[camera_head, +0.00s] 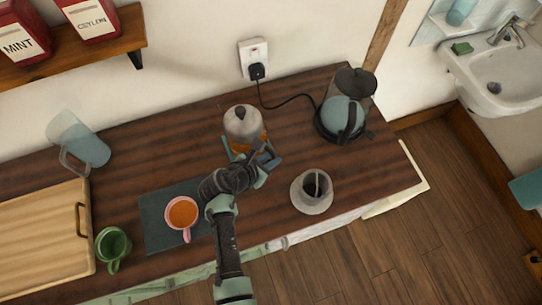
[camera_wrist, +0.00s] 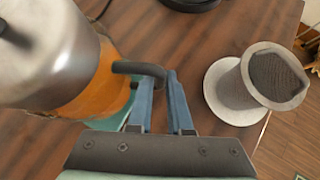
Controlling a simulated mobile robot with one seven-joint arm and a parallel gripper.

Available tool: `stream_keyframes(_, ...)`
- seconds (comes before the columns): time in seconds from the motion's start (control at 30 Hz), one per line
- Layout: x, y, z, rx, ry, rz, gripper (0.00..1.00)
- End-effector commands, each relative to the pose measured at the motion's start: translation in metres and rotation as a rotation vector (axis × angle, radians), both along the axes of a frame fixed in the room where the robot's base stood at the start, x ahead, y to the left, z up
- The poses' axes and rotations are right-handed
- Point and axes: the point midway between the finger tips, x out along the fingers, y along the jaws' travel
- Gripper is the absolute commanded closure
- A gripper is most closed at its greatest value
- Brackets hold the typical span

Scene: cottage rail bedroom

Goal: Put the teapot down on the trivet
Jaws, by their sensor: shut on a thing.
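The teapot (camera_head: 243,124), with a grey metal top and an orange lower body, is upright near the middle of the counter. In the wrist view the teapot (camera_wrist: 88,85) fills the left side. My gripper (camera_head: 264,160) is shut on its dark handle, which passes between the fingers in the wrist view (camera_wrist: 165,85). The teal trivet (camera_head: 227,148) shows in part under the teapot; a teal edge also shows below it in the wrist view (camera_wrist: 110,123). Most of the trivet is hidden, and I cannot tell whether the teapot's base touches it.
A grey-white dripper (camera_head: 311,192) stands right of my gripper. A kettle (camera_head: 343,117) with its cord is behind, at right. A pink mug (camera_head: 182,213) on a dark mat (camera_head: 153,224), a green mug (camera_head: 112,245), a glass jug (camera_head: 82,141) and a wooden board (camera_head: 40,240) are left.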

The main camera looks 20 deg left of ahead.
Motion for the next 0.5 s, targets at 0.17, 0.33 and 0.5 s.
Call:
stream_keyframes(0.17,0.0028,0.0013,0.0030,0.004,-0.010,0.001,1.00)
stream_keyframes(0.33,0.0025,0.0012,0.0028,0.003,-0.009,0.001,0.68)
stream_keyframes(0.5,0.0014,0.0008,0.0013,0.002,-0.004,0.001,0.48)
